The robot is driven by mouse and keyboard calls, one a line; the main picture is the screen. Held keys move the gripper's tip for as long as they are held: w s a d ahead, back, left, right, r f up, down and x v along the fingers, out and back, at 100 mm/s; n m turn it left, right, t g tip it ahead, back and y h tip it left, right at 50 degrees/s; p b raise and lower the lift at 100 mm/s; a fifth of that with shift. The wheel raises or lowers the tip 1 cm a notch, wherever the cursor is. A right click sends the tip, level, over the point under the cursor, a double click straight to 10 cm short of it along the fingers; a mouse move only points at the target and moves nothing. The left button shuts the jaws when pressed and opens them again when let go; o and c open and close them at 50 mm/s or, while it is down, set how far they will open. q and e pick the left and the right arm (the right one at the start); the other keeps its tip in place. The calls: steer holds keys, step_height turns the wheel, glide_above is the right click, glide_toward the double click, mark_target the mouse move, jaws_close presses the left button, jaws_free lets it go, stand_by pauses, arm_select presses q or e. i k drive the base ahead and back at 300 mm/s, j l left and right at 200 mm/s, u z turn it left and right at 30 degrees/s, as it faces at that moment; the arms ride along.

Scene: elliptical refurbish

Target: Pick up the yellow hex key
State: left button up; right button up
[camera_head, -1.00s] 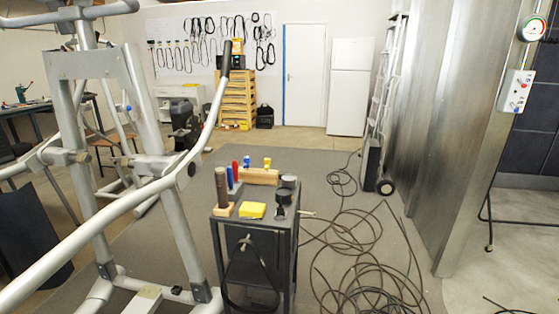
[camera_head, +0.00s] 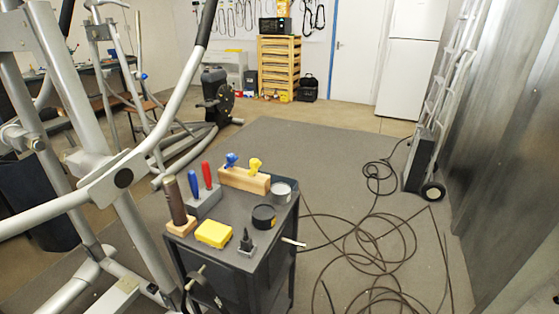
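The yellow hex key (camera_head: 255,166) stands upright in a wooden block (camera_head: 244,180) at the back of the dark cart (camera_head: 228,208). A blue key (camera_head: 231,160) stands to its left in the same block. Neither of my grippers shows in this view.
On the cart are red (camera_head: 207,174) and blue (camera_head: 194,184) handled tools in a grey holder, a brown cylinder (camera_head: 174,202), a yellow box (camera_head: 214,233), a black roll (camera_head: 264,217) and a tin (camera_head: 281,192). An elliptical machine (camera_head: 100,180) stands left. Cables (camera_head: 375,255) lie right.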

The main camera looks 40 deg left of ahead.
mark_target(254, 163)
steer(key=i+l+u, duration=0.1)
steer(key=i+u, duration=0.25)
steer(key=u, duration=0.15)
steer(key=i+l+u, duration=0.2)
steer(key=u, duration=0.3)
steer(key=i+l+u, duration=0.3)
steer(key=u, duration=0.15)
steer(key=l, duration=0.1)
